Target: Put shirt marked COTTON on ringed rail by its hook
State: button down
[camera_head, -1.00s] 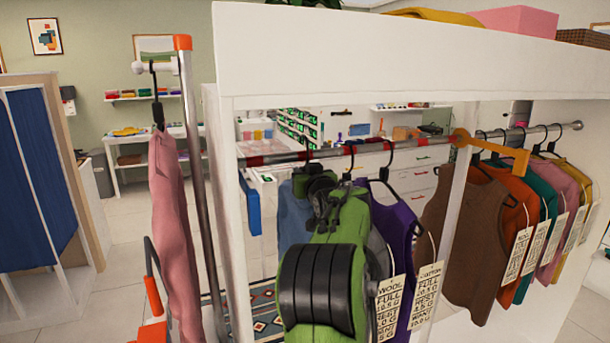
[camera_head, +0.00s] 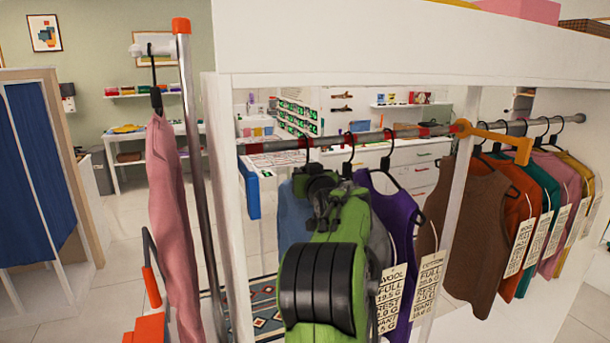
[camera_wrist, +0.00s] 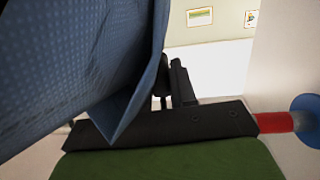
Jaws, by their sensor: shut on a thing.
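The tag reading COTTON (camera_head: 429,283) hangs beside the purple shirt (camera_head: 394,212) and looks strung to it. The purple shirt's black hook (camera_head: 385,163) is at the red-ringed rail (camera_head: 330,141). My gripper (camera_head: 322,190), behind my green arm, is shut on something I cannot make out. A blue shirt (camera_head: 291,212) is left of it. A mostly hidden grey shirt (camera_head: 378,240) is right of it, near a tag reading WOOL (camera_head: 390,294). In the wrist view, blue cloth (camera_wrist: 75,65) fills the left beside my dark gripper (camera_wrist: 174,88).
An orange bracket (camera_head: 495,139) marks the rail beside a white post. Brown (camera_head: 470,240), orange, teal, pink and yellow shirts hang farther right. A pink garment (camera_head: 172,215) hangs from a stand at left. A white wardrobe top (camera_head: 400,45) lies above. The floor at left is partly open.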

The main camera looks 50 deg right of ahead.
jog(key=shift+f, duration=0.3)
jog(key=c, duration=0.8)
grip_release()
jog(key=b+v, duration=0.3)
jog(key=v, duration=1.2)
jog(key=shift+s+a, duration=0.2)
jog(key=shift+s, duration=0.1)
